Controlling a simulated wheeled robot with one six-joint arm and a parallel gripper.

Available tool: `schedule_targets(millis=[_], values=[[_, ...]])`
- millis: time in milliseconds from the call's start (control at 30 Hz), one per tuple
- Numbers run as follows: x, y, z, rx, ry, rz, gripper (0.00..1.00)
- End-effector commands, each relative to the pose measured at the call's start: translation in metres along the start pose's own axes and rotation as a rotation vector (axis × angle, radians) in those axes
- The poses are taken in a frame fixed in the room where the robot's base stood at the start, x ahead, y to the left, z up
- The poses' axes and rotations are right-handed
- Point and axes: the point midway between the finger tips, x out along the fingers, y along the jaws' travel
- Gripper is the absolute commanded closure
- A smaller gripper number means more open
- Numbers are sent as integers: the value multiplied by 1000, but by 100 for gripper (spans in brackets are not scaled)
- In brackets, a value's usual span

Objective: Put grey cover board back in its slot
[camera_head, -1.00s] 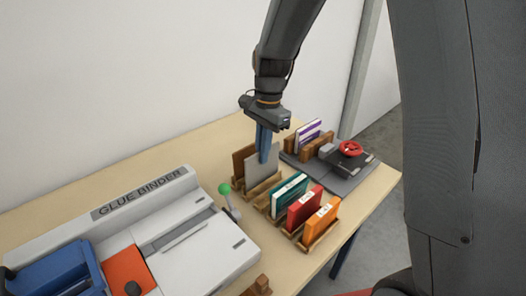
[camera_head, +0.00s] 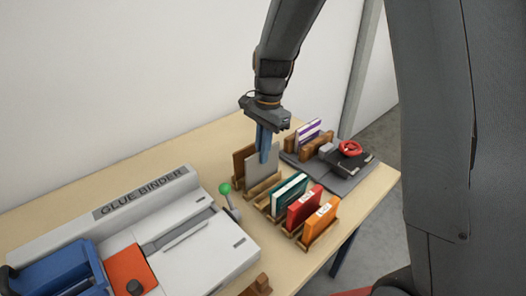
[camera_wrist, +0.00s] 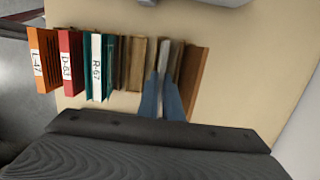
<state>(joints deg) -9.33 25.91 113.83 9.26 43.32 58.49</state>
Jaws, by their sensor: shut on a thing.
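The grey cover board (camera_head: 261,170) stands upright in the wooden rack, in front of a brown board (camera_head: 240,163). My gripper (camera_head: 264,155) points down over it with its blue fingers shut on the board's upper part. In the wrist view the board (camera_wrist: 164,58) shows edge-on between the blue fingers (camera_wrist: 163,98), next to the brown board (camera_wrist: 192,72). The board's lower edge is down at the rack's wooden slot (camera_head: 263,188). I cannot tell whether it is fully seated.
Teal (camera_head: 289,190), red (camera_head: 304,207) and orange (camera_head: 321,220) books stand in racks nearer the front. A glue binder (camera_head: 150,230) with a green-knobbed lever (camera_head: 225,188) is at left. A dark press with a red wheel (camera_head: 349,148) stands at right.

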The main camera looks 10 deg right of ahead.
Motion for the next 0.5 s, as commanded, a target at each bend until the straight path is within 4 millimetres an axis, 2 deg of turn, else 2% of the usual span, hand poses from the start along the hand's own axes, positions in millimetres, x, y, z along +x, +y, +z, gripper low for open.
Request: schedule_targets(millis=[500], values=[[9, 0, -1, 0, 0, 1, 100]])
